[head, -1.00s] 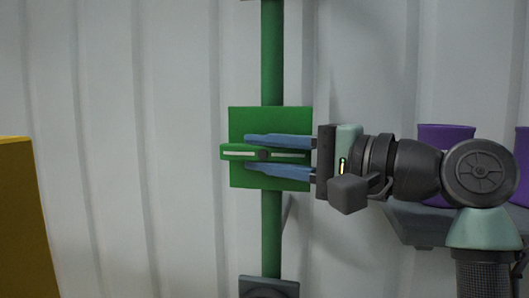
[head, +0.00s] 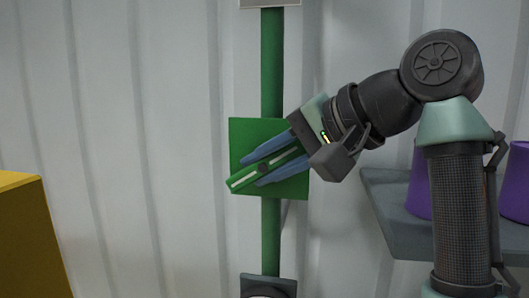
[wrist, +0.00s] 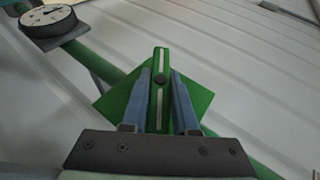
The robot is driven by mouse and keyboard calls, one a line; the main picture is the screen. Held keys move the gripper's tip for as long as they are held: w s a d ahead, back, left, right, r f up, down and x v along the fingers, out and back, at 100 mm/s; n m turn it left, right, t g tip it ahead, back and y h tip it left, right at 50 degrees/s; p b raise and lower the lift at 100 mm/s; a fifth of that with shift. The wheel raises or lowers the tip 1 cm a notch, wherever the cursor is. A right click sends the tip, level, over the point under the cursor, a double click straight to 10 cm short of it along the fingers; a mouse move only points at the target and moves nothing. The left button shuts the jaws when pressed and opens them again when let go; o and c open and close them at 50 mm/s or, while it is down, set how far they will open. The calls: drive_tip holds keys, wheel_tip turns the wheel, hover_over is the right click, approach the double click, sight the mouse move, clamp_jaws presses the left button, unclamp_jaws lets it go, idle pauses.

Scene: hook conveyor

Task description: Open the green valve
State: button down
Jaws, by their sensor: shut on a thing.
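The green valve has a bar handle (head: 240,182) with a white stripe and a dark centre pivot, in front of a square green plate (head: 240,135). The plate sits on a vertical green pipe (head: 271,60). The handle is tilted, its right end higher than its left. My gripper (head: 250,174) comes in from the upper right, its blue fingers along both sides of the handle, shut on it. In the wrist view the handle (wrist: 159,100) lies between the fingers, and its tip extends past them. The handle's near end is partly hidden by my gripper.
A gauge (wrist: 47,18) is on the pipe, and its top edge shows below the valve in the head view. A grey shelf (head: 385,215) with purple containers (head: 519,180) is at right, behind my arm. A yellow block (head: 25,235) stands at left. The ribbed wall is close behind.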

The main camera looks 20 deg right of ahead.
drive_tip(key=n+g+h, duration=0.1)
drive_tip(key=g+h, duration=0.3)
drive_tip(key=shift+h, duration=0.4)
drive_tip(key=shift+n+g+h, duration=0.7)
drive_tip(key=shift+g+h, duration=0.7)
drive_tip(key=shift+h, duration=0.3)
drive_tip(key=shift+f, duration=0.1)
drive_tip(key=c, duration=0.7)
unclamp_jaws()
drive_tip(key=shift+r, duration=0.2)
